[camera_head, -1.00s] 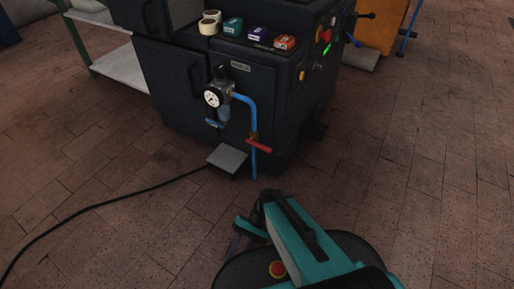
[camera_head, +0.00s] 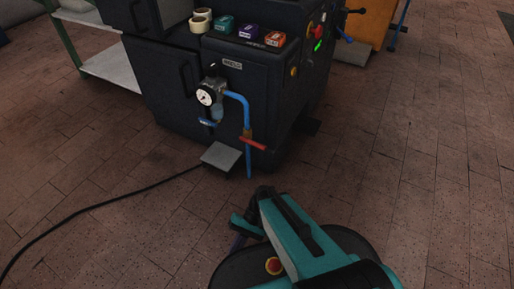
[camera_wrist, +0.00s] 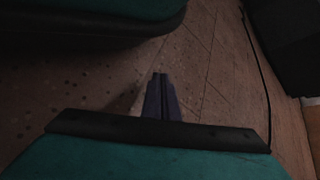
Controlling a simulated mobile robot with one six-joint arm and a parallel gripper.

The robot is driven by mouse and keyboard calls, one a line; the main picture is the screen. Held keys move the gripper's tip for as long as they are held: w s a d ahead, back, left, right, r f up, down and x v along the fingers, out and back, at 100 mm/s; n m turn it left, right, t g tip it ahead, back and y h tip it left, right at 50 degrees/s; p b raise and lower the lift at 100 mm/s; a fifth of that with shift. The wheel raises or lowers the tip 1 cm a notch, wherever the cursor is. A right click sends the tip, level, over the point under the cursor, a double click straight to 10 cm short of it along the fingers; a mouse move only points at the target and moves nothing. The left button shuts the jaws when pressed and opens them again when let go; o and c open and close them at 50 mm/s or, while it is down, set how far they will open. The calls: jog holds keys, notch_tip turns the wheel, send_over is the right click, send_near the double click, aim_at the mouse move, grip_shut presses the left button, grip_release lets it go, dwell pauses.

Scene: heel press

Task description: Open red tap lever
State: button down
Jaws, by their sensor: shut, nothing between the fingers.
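The red tap lever (camera_head: 253,143) sticks out sideways to the right from the vertical blue pipe (camera_head: 248,165) at the front of the dark machine. It sits low, near the machine's bottom corner. My gripper shows in the wrist view (camera_wrist: 160,80), with its two dark fingers together and nothing between them. Bare brick floor lies beyond the fingertips. In the head view the gripper is mostly hidden by my arm, low in the picture, below and apart from the lever. The lever is not seen in the wrist view.
A pressure gauge (camera_head: 205,97) and a blue-handled valve are left of the pipe. A grey pedal plate (camera_head: 221,156) with a black cable (camera_head: 105,203) lies on the floor below. Boxes (camera_head: 248,31) and tape rolls sit on the machine. Floor to the right is free.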

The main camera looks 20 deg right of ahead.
jog(key=s+d+r+n+h+p, duration=0.1)
jog(key=d+r+h+p, duration=0.2)
jog(key=r+p, duration=1.3)
jog(key=s+d+r+n+t+h+p, duration=0.1)
jog(key=d+r+p, duration=0.6)
jog(key=r+p, duration=1)
jog(key=s+d+r+h+p, duration=0.1)
jog(key=d+r+h+p, duration=0.3)
jog(key=r+p, duration=1.3)
jog(key=d+p, duration=0.1)
jog(key=p, duration=1.1)
jog(key=shift+d+n+t+h+p, duration=0.2)
jog(key=shift+n+t+h+p, duration=0.1)
jog(key=shift+n, duration=0.1)
jog(key=shift+s, duration=0.2)
